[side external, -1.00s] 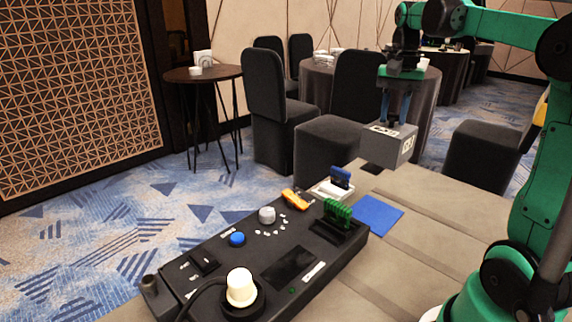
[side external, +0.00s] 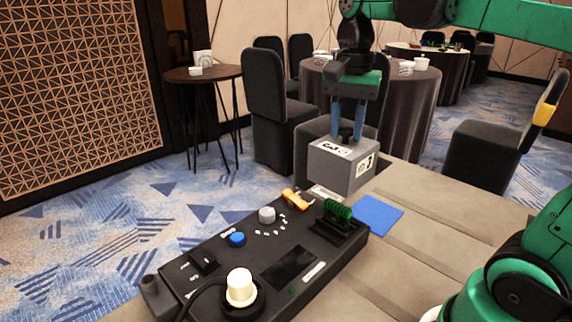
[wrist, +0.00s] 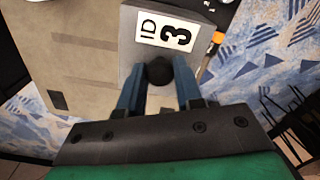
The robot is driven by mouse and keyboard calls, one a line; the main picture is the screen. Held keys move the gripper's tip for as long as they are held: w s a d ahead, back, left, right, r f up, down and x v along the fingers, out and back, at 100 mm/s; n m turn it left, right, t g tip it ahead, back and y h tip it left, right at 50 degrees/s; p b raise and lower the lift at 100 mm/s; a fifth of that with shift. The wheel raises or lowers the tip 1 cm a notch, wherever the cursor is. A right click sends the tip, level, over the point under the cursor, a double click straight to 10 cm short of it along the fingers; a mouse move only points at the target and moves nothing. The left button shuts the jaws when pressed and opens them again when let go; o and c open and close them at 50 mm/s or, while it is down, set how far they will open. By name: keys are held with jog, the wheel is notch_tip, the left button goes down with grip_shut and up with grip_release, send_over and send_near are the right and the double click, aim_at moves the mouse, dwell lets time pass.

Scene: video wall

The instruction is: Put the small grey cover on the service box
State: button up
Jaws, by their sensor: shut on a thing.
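The grey cover (side external: 336,172) is a box-like block with white labels; one reads "ID 3". It shows in the wrist view (wrist: 127,50) with a round black knob. My gripper (side external: 347,138) is shut on that knob from above, with its blue fingers (wrist: 158,85) on either side. The cover hangs about level over the far end of the black panel. The service box seems to be the small white unit (side external: 326,193) there; only a white edge shows below the cover. Its blue part is hidden, and I cannot tell the gap between them.
The black panel (side external: 215,262) carries a green part (side external: 337,212), an orange piece (side external: 296,197), a grey knob (side external: 267,215), a blue button (side external: 237,239) and a white knob (side external: 241,287). A blue sheet (side external: 378,214) lies flat on the table to the right.

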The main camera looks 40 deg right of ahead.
jog(key=shift+f, duration=4.6)
jog(key=shift+f, duration=1.1)
jog(key=o, duration=1)
jog(key=shift+o, duration=0.2)
jog(key=shift+o, duration=1)
jog(key=shift+r, duration=4)
